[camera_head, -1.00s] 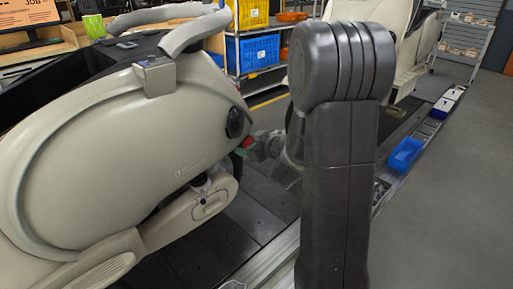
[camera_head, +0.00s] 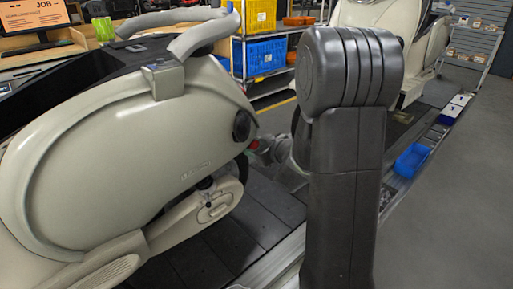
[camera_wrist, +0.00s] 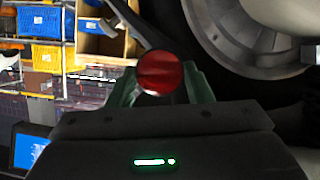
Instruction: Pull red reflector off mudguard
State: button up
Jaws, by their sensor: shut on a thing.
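The red reflector (camera_wrist: 161,73) is a round red disc in the wrist view. It sits between the green fingers of my gripper (camera_wrist: 160,84), which is shut on it. The dark mudguard (camera_wrist: 150,32) runs behind and above the reflector; I cannot tell whether the two still touch. In the head view a small patch of the red reflector (camera_head: 255,144) shows at the rear of the cream scooter (camera_head: 110,140), at my gripper (camera_head: 262,146). My arm hides part of the space to the right of it.
A wheel (camera_wrist: 255,35) fills the upper right of the wrist view. A blue bin (camera_head: 411,160) lies along the conveyor edge. A rack with yellow and blue crates (camera_head: 266,55) stands behind. A second cream scooter (camera_head: 362,14) stands farther back. Grey floor at right is clear.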

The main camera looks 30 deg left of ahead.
jog(key=shift+s+d, duration=0.15)
jog(key=shift+d, duration=0.5)
jog(key=shift+d, duration=0.1)
jog(key=shift+s+d, duration=0.15)
jog(key=shift+d, duration=0.2)
jog(key=shift+d, duration=0.15)
jog(key=s+d+p, duration=0.2)
jog(key=d, duration=0.6)
jog(key=shift+s+d, duration=0.3)
dwell(0.5)
